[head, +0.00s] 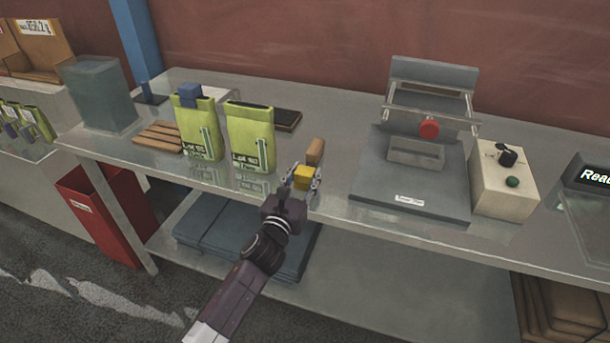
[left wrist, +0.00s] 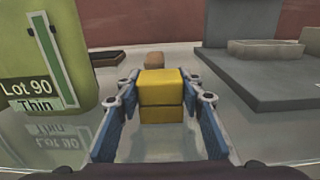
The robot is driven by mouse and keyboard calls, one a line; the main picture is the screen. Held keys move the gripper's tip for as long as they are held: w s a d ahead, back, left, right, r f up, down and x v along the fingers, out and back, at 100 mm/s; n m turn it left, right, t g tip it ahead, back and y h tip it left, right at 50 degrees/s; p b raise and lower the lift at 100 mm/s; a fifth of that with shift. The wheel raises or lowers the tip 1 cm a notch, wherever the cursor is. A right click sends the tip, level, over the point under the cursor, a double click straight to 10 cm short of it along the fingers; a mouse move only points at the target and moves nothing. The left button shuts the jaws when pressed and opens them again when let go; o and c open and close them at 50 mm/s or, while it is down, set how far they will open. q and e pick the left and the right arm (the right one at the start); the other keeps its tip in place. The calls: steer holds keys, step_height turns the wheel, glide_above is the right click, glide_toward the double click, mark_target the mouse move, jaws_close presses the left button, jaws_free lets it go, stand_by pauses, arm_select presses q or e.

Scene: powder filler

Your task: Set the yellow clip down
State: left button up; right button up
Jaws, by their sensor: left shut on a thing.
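The yellow clip (head: 303,173) is a small yellow block near the front edge of the metal table. My left gripper (head: 301,180) is shut on it, with a finger on each side. In the left wrist view the yellow clip (left wrist: 160,88) sits between the two blue-padded fingers (left wrist: 160,112). A similar yellow shape shows directly below it, perhaps its reflection; I cannot tell whether the clip touches the table. My right gripper is not in view.
Two green bags (head: 251,137) (head: 198,128) stand left of the gripper; the left one has a blue block (head: 188,93) on top. A brown block (head: 316,150) lies just behind the clip. A grey sealer-like machine (head: 413,185) stands to the right.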

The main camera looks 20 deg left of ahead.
arm_select(q)
steer(key=shift+f, duration=0.1)
steer(key=o, duration=0.9)
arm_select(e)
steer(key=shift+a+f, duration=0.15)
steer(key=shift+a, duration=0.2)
arm_select(q)
steer(key=shift+o, duration=0.2)
steer(key=shift+r, duration=0.25)
steer(key=s+b, duration=0.1)
steer(key=s, duration=1.1)
steer(key=shift+a, duration=0.2)
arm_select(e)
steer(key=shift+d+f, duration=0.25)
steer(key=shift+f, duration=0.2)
arm_select(q)
steer(key=shift+f, duration=0.1)
